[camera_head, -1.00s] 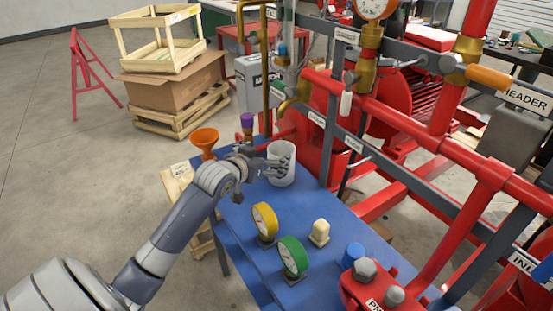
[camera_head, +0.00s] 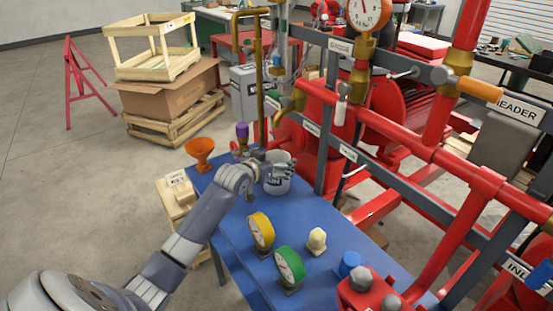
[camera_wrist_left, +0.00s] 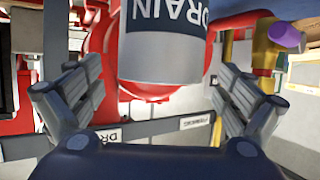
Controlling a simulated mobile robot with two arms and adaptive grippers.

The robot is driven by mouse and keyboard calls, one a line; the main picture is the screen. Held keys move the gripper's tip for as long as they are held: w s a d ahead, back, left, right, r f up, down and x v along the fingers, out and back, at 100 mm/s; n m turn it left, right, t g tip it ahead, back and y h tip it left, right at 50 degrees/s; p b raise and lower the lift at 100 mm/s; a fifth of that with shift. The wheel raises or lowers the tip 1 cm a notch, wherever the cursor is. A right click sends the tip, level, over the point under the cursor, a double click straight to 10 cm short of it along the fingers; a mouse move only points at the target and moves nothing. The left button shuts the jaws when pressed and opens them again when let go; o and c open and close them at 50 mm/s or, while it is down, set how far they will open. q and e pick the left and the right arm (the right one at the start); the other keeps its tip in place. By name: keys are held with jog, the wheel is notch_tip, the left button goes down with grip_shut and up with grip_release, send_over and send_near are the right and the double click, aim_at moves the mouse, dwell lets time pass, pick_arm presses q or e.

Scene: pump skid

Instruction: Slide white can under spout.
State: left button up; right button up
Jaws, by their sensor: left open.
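The white can (camera_head: 277,185), with a dark label, stands on the blue bench (camera_head: 225,215) near its far end. The brass spout (camera_head: 291,102) curves down behind and above it, and the can appears nearer to me than the spout's mouth. My left gripper (camera_head: 280,169) is at the can's upper part, its fingers partly covering it. In the left wrist view the can (camera_wrist_left: 165,60) shows its "DRAIN" label upside down between the spread fingers, with visible gaps on both sides. My right gripper is not in view.
An orange funnel (camera_head: 200,153) and a purple-topped fitting (camera_head: 242,130) are near the can. A yellow gauge (camera_head: 261,230), a green gauge (camera_head: 290,265) and a cream knob (camera_head: 317,240) are on the nearer bench. Red pipework (camera_head: 400,135) borders the right side.

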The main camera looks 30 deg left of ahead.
pick_arm(q)
jog(key=shift+x, duration=1.25)
jog(key=c, duration=1.3)
